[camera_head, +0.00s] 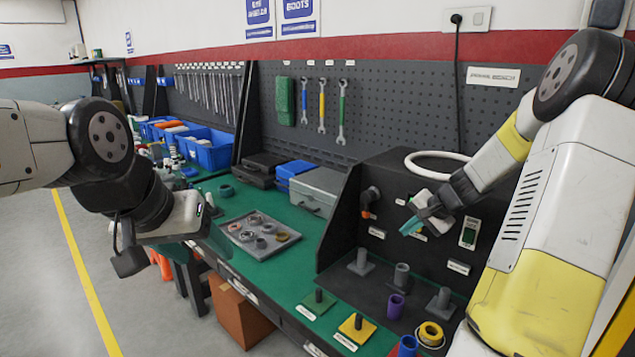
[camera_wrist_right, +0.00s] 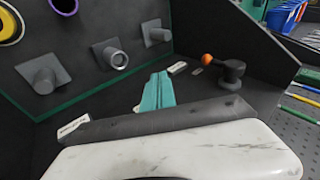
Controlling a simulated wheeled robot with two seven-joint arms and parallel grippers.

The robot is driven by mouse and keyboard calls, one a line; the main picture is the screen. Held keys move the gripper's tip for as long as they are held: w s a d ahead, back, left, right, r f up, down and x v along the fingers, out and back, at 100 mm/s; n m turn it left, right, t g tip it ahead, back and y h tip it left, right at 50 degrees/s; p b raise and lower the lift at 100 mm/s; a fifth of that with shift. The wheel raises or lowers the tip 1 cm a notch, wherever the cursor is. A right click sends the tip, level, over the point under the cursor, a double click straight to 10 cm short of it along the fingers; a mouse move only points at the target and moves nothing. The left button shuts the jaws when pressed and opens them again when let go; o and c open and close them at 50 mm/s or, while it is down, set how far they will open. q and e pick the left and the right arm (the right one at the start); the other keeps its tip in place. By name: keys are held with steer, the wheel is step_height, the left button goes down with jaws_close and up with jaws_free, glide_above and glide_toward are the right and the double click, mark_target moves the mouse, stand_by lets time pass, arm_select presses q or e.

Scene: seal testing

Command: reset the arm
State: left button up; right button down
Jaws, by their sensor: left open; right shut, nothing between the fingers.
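My left arm comes in from the left, and its left gripper (camera_head: 205,212) hangs over the near edge of the green bench, left of the ring tray. It is open, with nothing seen in it; its fingers are partly hidden by its own housing. My right gripper (camera_head: 422,214) is in front of the black test panel (camera_head: 480,212), above the bench. Its teal fingers are shut and empty. They also show in the right wrist view (camera_wrist_right: 157,92), pointing toward the black fixture, apart from the grey posts and the orange-tipped lever (camera_wrist_right: 228,68).
A grey tray (camera_head: 278,246) with several rings lies on the green bench (camera_head: 232,190). Grey posts (camera_head: 361,263), coloured pegs (camera_head: 357,324) and a yellow ring (camera_head: 431,334) stand at front right. A grey case (camera_head: 318,187) and blue bins (camera_head: 210,152) stand behind. A white ring (camera_head: 437,160) is on the fixture.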

steer(key=s+a+r+n+g, duration=0.1)
steer(key=s+a+r+n, duration=0.7)
steer(key=s+a+r, duration=0.85)
steer(key=s+a+n+h, duration=0.1)
steer(key=s+n, duration=0.1)
steer(key=s, duration=1)
steer(key=shift+s, duration=0.25)
steer(key=shift+a, duration=0.1)
